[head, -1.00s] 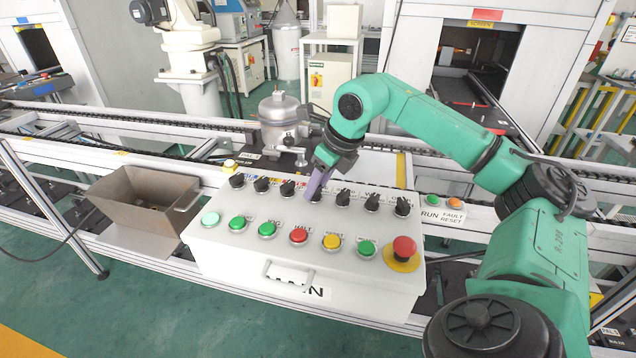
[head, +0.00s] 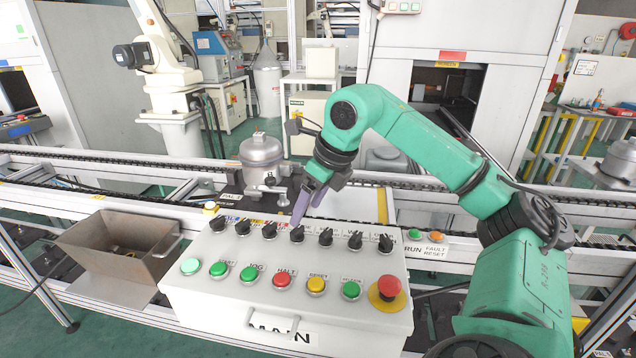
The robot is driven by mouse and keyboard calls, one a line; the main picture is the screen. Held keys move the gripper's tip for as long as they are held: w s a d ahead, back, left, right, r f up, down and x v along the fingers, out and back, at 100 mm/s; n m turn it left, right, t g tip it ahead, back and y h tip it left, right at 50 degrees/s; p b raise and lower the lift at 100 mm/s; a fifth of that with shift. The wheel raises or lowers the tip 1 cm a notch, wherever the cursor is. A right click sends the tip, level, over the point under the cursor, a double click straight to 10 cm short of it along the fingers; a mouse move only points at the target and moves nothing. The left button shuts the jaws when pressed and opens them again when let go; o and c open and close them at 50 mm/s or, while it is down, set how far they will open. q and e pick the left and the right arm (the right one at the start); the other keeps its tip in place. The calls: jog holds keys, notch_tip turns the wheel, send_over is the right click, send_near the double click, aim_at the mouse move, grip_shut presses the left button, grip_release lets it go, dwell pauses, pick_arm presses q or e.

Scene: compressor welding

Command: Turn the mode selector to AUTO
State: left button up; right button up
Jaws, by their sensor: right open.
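The white MAIN control box (head: 232,322) stands in front of me with a row of several black selector knobs along its far edge. The labels above the knobs are too small to read, so I cannot tell which one is the mode selector. My right gripper (head: 299,211) points down at the row from behind, its purple-grey fingers just above the middle knob (head: 297,235). It is open, and that knob shows below the fingertips; I cannot tell whether they touch it. The knob's exact setting is unclear. My left gripper is out of view.
A row of coloured buttons, such as the red HALT button (head: 282,281), lies nearer me. A red emergency stop (head: 389,286) is at the right corner. A metal bin (head: 120,246) stands left; a silver compressor (head: 262,158) sits behind on the conveyor.

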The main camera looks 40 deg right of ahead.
jog(key=p+v, duration=0.2)
jog(key=v, duration=0.6)
jog(key=shift+r, duration=0.25)
jog(key=shift+s, duration=0.1)
